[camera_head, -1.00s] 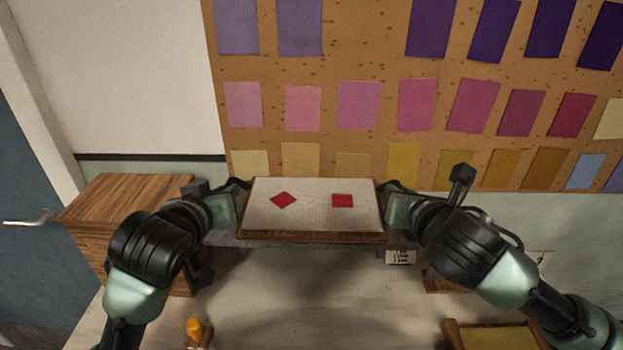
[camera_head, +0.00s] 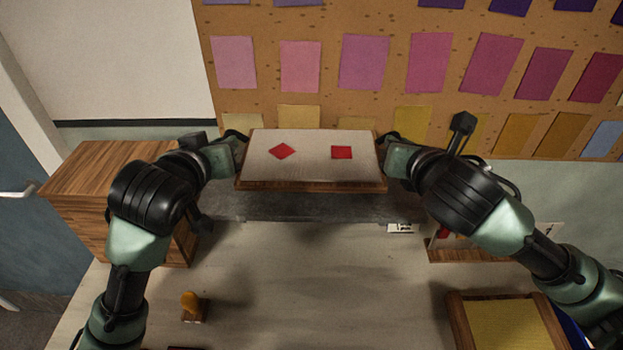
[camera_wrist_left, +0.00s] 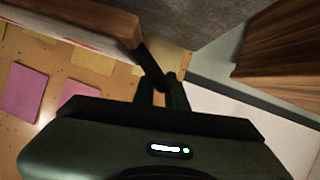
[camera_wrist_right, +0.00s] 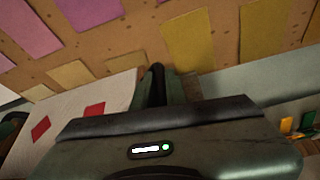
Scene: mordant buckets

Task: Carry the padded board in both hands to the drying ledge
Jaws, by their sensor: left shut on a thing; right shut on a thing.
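The padded board (camera_head: 312,172) has a pale quilted top, a wooden rim and two red patches. It is held up between my grippers, in front of the pinboard. My left gripper (camera_head: 238,150) is shut on its left end, and my right gripper (camera_head: 388,150) is shut on its right end. The board's wooden edge (camera_wrist_left: 95,18) shows in the left wrist view, and its pale top (camera_wrist_right: 75,120) in the right wrist view. A dark grey ledge (camera_head: 300,207) runs below and nearer than the board, partly hidden by it; it looks bare.
A wooden cabinet (camera_head: 110,170) stands at the left. A small orange-topped object (camera_head: 192,306) and a wooden-framed yellow tray (camera_head: 505,325) are on the pale table (camera_head: 310,290). A small white label (camera_head: 400,228) sits by the ledge's front. The pinboard (camera_head: 340,100) with coloured swatches covers the wall behind.

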